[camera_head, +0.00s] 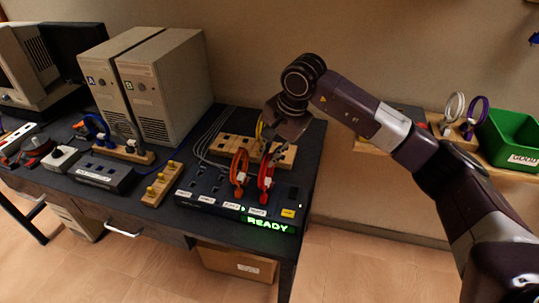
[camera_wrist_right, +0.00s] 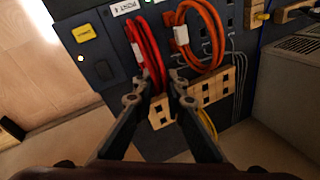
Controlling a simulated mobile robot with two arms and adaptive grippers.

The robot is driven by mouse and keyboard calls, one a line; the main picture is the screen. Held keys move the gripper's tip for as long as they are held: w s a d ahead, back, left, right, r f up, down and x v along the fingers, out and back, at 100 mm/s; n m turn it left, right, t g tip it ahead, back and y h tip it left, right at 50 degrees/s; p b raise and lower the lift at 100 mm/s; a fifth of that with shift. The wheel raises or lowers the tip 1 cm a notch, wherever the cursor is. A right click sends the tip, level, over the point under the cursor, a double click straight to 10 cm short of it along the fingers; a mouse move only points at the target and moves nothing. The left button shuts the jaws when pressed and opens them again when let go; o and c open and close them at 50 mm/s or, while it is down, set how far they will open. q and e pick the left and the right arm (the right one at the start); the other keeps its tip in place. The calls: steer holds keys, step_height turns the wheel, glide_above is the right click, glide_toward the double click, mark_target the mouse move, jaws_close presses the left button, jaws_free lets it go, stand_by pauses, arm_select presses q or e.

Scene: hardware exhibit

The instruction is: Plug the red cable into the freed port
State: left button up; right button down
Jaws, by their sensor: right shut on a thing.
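The red cable (camera_head: 265,178) is a looped bundle standing at the right end of the dark port panel (camera_head: 213,203), beside the looped orange cable (camera_head: 240,168). My right gripper (camera_head: 270,146) reaches down from above and behind it. In the right wrist view, the fingers of my right gripper (camera_wrist_right: 161,84) are closed on the end of the red cable (camera_wrist_right: 148,45), next to the orange cable (camera_wrist_right: 203,35). Whether the red plug is seated in a port is hidden by the loop and fingers. My left gripper is out of view.
A wooden socket rack (camera_head: 222,146) with a yellow cable stands behind the panel. A green READY sign (camera_head: 268,225) glows at its front. Two beige computer towers (camera_head: 160,85) stand left. A green bin (camera_head: 512,135) sits far right. A small wooden block (camera_head: 162,184) lies left of the panel.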

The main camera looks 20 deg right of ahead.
steer(key=c, duration=1.2)
jaws_free()
steer(key=shift+c, duration=0.2)
steer(key=p+v, duration=0.3)
steer(key=v, duration=0.4)
steer(key=shift+r, duration=0.25)
steer(key=shift+s+d+f, duration=0.1)
